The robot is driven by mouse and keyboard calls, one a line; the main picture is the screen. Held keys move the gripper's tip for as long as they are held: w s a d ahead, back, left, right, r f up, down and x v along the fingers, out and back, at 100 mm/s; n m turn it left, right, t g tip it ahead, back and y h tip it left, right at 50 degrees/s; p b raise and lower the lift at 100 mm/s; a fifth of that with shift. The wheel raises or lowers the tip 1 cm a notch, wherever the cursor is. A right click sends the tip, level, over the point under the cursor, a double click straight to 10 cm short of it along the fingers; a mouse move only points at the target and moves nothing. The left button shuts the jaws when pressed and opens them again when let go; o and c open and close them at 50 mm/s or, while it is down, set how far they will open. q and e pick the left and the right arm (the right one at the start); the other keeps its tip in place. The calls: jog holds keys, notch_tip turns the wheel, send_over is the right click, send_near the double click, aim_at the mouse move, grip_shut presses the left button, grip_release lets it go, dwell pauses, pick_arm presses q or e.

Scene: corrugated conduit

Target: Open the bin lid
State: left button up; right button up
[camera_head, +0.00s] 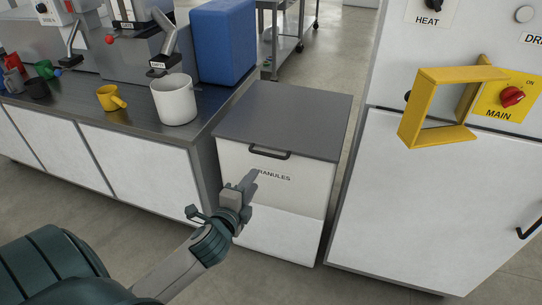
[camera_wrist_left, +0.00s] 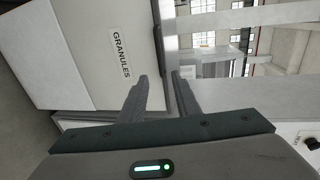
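The bin (camera_head: 275,185) is a white box labelled GRANULES with a flat grey lid (camera_head: 290,118). The lid lies flat and closed on it. A black bar handle (camera_head: 269,153) sits at the lid's front edge. My left gripper (camera_head: 251,178) is in front of the bin, just below and left of the handle, partly covering the label. In the left wrist view, the bin's front (camera_wrist_left: 85,50) is at the upper left. There the left gripper's fingers (camera_wrist_left: 160,80) stand apart with nothing between them. My right gripper is not in view.
A counter (camera_head: 100,125) with a white pot (camera_head: 175,99), a yellow cup (camera_head: 110,97) and a blue box (camera_head: 222,41) stands left of the bin. A white cabinet (camera_head: 430,205) with a yellow guard frame (camera_head: 411,108) and red switch (camera_head: 512,96) stands right. Narrow floor gaps flank the bin.

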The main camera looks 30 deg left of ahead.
aim_at(271, 154)
pick_arm(q)
jog(key=shift+w, duration=0.1)
jog(key=x, duration=1.7)
jog(key=shift+w+f, duration=0.1)
jog(key=shift+c, duration=0.6)
jog(key=shift+f, duration=0.1)
grip_shut()
